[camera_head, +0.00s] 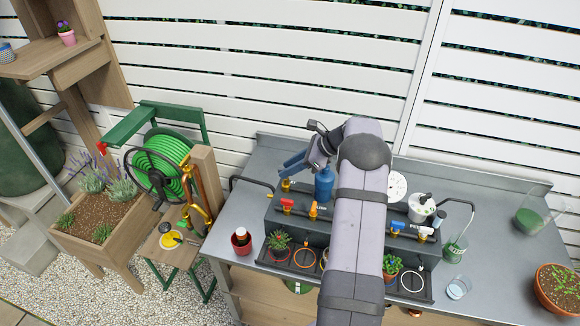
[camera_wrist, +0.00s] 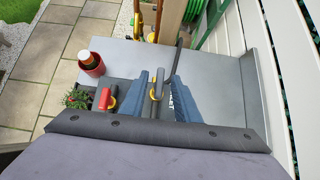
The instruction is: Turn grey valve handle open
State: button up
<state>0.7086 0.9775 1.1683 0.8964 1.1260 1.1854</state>
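The grey valve handle (camera_wrist: 158,84) with its brass-yellow fitting shows in the wrist view, between the two blue-grey fingers of my gripper (camera_wrist: 160,90). The fingers stand apart, one on each side of the handle, and small gaps seem to show. I cannot tell whether either finger touches it. In the head view my gripper (camera_head: 292,164) is low over the left back end of the dark manifold. A brass fitting (camera_head: 286,185) shows just below the fingers there, and the grey handle is hidden by them.
Red (camera_head: 287,204) and orange (camera_head: 313,210) valve handles are in front. A black bent pipe (camera_head: 240,179) rises at the left. A red pot (camera_head: 241,241) and a potted succulent (camera_head: 279,243) stand nearby.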

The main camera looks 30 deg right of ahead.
grip_shut()
jog(key=shift+w+n, duration=0.1)
jog(key=shift+n, duration=0.2)
jog(key=shift+w+d+r+n+g+y, duration=0.1)
jog(key=shift+d+n+g+y, duration=0.05)
jog(key=shift+n+g+y, duration=0.65)
jog(key=shift+n, duration=0.4)
jog(key=shift+o, duration=0.2)
grip_release()
